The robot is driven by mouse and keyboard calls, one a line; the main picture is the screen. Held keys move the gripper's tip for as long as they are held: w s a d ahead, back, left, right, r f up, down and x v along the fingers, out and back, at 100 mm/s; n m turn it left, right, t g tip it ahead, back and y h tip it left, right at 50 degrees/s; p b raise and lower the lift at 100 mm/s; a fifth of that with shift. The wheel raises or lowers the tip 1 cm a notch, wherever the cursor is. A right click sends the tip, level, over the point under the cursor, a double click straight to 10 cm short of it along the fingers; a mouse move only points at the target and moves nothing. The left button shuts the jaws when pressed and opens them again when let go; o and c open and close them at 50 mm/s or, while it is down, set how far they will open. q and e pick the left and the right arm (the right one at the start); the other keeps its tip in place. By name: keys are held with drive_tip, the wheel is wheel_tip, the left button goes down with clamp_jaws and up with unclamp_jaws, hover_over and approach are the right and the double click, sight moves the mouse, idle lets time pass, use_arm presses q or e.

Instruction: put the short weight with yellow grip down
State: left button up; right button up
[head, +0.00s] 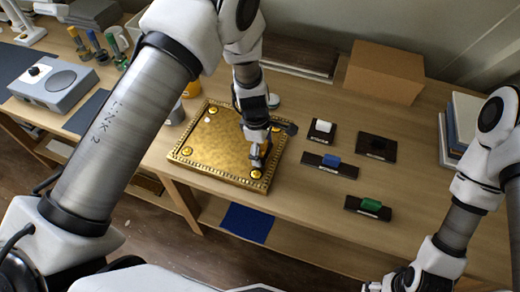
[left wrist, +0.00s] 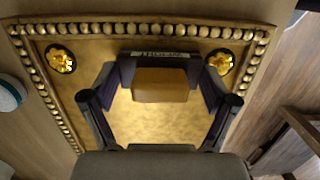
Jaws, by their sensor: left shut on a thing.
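My left gripper (head: 257,160) is over the right part of a gilt panel (head: 215,150) with a beaded rim and round gold bosses. In the left wrist view, its two dark fingers (left wrist: 160,95) are shut on the sides of a yellow grip (left wrist: 160,86). The grip belongs to the short weight, whose dark, labelled edge (left wrist: 160,55) shows just beyond it. The weight is over the gilt surface, between two bosses; whether it touches cannot be told. In the head view the gripper mostly hides it. My right arm's end is low at the right, its fingers unclear.
Right of the panel lie dark weights with a white grip (head: 323,126), a blue grip (head: 331,161) and a green grip (head: 371,204), plus a black one (head: 376,147). A cardboard box (head: 385,73) and books (head: 463,125) stand behind. A grey device (head: 53,83) is left.

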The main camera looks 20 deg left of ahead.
use_arm(q)
drive_tip(key=shift+w+f, duration=0.1)
drive_tip(key=shift+w, duration=0.05)
drive_tip(key=o, duration=1.1)
drive_tip(key=shift+d, duration=0.35)
drive_tip(key=shift+a+r, duration=0.2)
drive_tip(key=shift+r, duration=0.05)
drive_tip(key=shift+r, duration=0.25)
drive_tip(key=r, duration=0.3)
drive_tip(key=a+r+b, duration=0.1)
drive_tip(key=r, duration=0.3)
drive_tip(key=r+b, duration=0.1)
drive_tip(key=r, duration=0.3)
drive_tip(key=shift+a+r, duration=0.15)
